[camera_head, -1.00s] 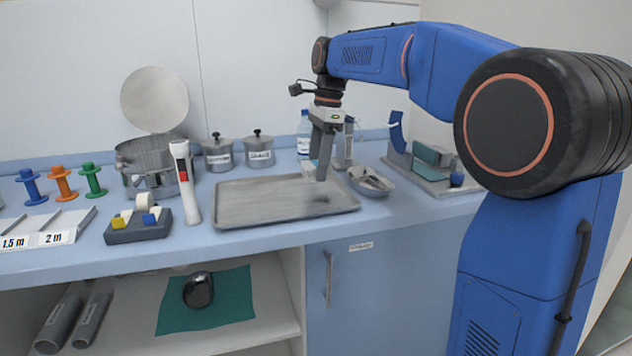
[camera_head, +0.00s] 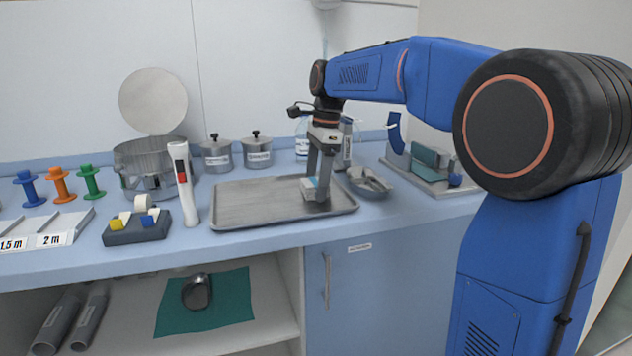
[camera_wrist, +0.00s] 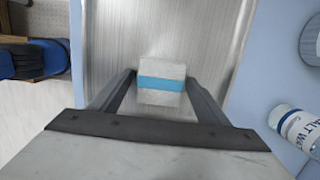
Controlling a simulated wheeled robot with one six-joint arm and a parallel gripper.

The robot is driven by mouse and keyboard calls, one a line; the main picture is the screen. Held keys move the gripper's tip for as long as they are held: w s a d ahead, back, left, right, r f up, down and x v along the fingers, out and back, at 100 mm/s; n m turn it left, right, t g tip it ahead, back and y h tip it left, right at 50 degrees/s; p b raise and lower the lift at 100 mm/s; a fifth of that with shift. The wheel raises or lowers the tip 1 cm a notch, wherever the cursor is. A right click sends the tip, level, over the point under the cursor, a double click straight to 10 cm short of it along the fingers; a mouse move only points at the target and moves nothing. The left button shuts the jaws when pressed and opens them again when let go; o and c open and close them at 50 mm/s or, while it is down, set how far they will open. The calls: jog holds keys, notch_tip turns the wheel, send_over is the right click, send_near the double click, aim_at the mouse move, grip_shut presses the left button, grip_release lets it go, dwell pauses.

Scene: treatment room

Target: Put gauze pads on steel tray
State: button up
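The gauze pads (camera_head: 309,187) are a small white pack with a blue band. In the camera_head view they are low at the right part of the steel tray (camera_head: 250,205), seemingly on its surface. In the camera_wrist view the pack (camera_wrist: 160,97) sits between the two fingertips of my gripper (camera_wrist: 162,76), which meet its left and right sides. In the camera_head view my gripper (camera_head: 318,190) points straight down over the tray, and its near finger hides part of the pack. The rest of the tray is bare.
A metal bowl with tools (camera_head: 370,183) stands close to the tray's right. A white tube with a red mark (camera_head: 184,185) stands at its left. Lidded pots (camera_head: 257,152) and a labelled bottle (camera_head: 302,143) are behind it.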

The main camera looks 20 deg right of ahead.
notch_tip(320, 180, up, 12)
jog(key=d, duration=0.1)
jog(key=shift+d, duration=0.4)
dwell(0.3)
jog(key=s+d+f+n+t+h, duration=0.1)
jog(key=s+d+f+n+t, duration=0.1)
jog(key=s+f+n, duration=0.7)
jog(key=s+d+f+n+t, duration=0.2)
jog(key=s+f+n, duration=0.7)
jog(key=s+f, duration=1)
jog(key=shift+s+d+t+h, duration=0.25)
jog(key=shift+s+t+h, duration=0.15)
jog(key=shift+s, duration=2.35)
